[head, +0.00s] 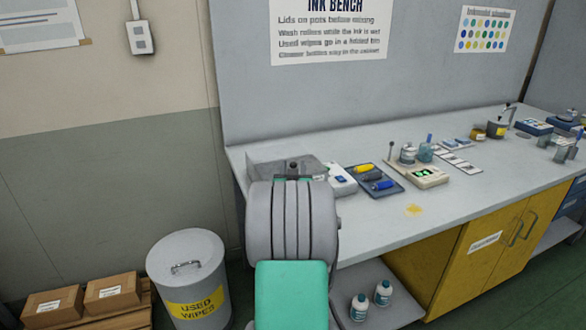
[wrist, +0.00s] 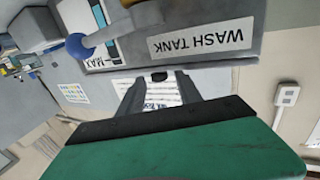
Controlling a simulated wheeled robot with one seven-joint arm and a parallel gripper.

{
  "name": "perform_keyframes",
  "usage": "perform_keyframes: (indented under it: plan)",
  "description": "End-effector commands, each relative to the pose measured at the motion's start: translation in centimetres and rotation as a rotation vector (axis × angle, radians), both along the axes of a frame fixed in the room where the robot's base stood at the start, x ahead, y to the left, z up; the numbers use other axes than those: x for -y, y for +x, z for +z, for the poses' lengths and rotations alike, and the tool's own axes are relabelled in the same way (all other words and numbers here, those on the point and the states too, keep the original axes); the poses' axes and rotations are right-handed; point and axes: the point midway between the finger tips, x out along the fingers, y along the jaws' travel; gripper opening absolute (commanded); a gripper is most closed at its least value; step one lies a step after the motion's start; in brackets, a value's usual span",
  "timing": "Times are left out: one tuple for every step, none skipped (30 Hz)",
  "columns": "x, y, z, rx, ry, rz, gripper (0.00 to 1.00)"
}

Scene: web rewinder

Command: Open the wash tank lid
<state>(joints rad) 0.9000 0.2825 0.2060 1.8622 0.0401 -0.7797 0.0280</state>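The grey wash tank (head: 262,174) stands at the left end of the bench, mostly hidden behind my arm in the head view. Its dark top, probably the lid, looks level and closed. In the wrist view the upside-down tank front (wrist: 262,22) fills the top, with a WASH TANK label (wrist: 202,39) and a gauge marked MAX. My gripper (wrist: 160,84) has its two dark fingers apart, close to the tank's edge. A small dark piece shows between the fingers; I cannot tell whether it is part of the lid or touched. The head view hides my fingers.
A blue knob (wrist: 78,46) on a grey stem juts out by the tank front. A used-wipes bin (head: 186,252) stands at left. The bench front (head: 440,208) is mostly clear.

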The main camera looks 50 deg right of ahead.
Motion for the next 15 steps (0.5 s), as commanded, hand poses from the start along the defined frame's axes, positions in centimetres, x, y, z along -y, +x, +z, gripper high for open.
perform_keyframes:
  plan:
    - [-0.01,0.0,-0.01,0.0,0.0,0.0,0.36]
    - [-0.02,0.0,-0.01,0.0,0.0,0.0,0.34]
    - [-0.02,0.0,-0.01,0.0,0.0,0.0,0.31]
    - [-0.04,0.0,-0.01,0.0,0.0,0.0,0.28]
    - [-0.04,0.0,-0.01,0.0,0.0,0.0,0.26]
    - [-0.04,0.0,-0.01,0.0,0.0,0.0,0.23]
    - [-0.04,0.0,-0.01,0.0,0.0,0.0,0.2]
    - [-0.04,0.0,-0.01,0.0,0.0,0.0,0.18]
    - [-0.04,-0.01,-0.01,0.0,0.0,0.0,0.14]
    - [-0.04,-0.01,-0.01,0.0,0.0,0.0,0.12]
    - [-0.04,-0.01,-0.01,0.0,0.0,0.0,0.1]
    - [-0.04,-0.01,-0.01,0.0,0.0,0.0,0.06]
    - [-0.04,-0.01,-0.01,0.0,0.0,0.0,0.04]
    - [-0.04,-0.01,-0.01,0.0,0.0,0.0,0.01]
    - [-0.04,-0.01,-0.01,0.0,0.0,0.0,0.0]
